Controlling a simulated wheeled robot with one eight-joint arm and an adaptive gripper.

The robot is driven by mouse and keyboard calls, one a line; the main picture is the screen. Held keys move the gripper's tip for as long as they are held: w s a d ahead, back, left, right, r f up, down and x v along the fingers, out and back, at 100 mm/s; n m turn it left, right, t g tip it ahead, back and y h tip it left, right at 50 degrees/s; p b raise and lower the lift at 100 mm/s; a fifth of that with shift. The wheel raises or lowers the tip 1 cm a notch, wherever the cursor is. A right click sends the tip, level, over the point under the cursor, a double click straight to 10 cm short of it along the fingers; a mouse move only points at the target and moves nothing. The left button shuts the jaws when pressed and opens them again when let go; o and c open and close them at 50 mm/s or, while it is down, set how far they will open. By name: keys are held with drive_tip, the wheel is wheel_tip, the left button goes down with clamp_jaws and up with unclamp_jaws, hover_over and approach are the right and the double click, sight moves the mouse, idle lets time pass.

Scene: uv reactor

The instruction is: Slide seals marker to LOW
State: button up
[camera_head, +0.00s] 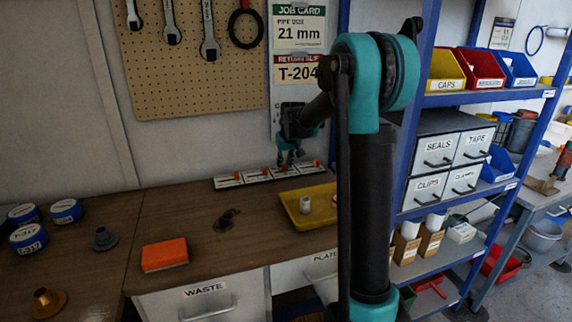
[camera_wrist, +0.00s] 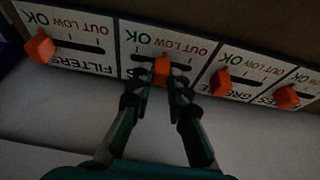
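In the wrist view the second panel from the left (camera_wrist: 125,62) has an orange marker (camera_wrist: 162,70) in its slot, around the LOW mark. Its name is hidden behind my fingers, so I cannot read whether it is SEALS. My gripper (camera_wrist: 160,83) has its fingertips on both sides of this marker. I cannot tell whether they press on it or stand slightly apart. In the head view my gripper (camera_head: 290,157) hangs low over the row of panels at the back of the bench; its fingers are too small to judge.
The FILTERS panel marker (camera_wrist: 40,47) sits at its OK end, left of my fingers. Two more markers, the nearer (camera_wrist: 220,82), stand to the right, near their OK ends. A yellow tray (camera_head: 322,219) and an orange block (camera_head: 165,254) lie on the bench (camera_head: 210,195).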

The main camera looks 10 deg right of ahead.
drive_tip(key=o, duration=0.4)
drive_tip(key=shift+c, duration=0.2)
drive_tip(key=v, duration=1.2)
